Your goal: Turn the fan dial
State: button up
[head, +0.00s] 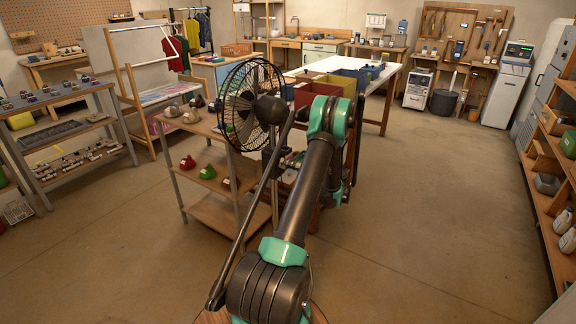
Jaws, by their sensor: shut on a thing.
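A black fan (238,112) with a round wire cage stands at the back of the wooden shelf unit, its cage turned to the left. Its dark motor housing (271,110) is on the right side of the cage. I cannot make out the fan dial. My black and teal arm rises from the bottom of the head view and its upper end is just right of the motor housing. My gripper is hidden behind my own arm, so I cannot see its fingers or any contact with the fan.
The wooden shelf unit (212,206) holds red and green items (208,171) on its middle shelf. Coloured bins (338,82) stand on the white table behind my arm. A shelf rack (548,160) lines the right edge. The floor (440,210) is clear on the right.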

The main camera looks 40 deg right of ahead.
jog(key=o, duration=0.8)
jog(key=shift+c, duration=0.2)
jog(key=shift+s+d, duration=0.1)
jog(key=v, duration=1.2)
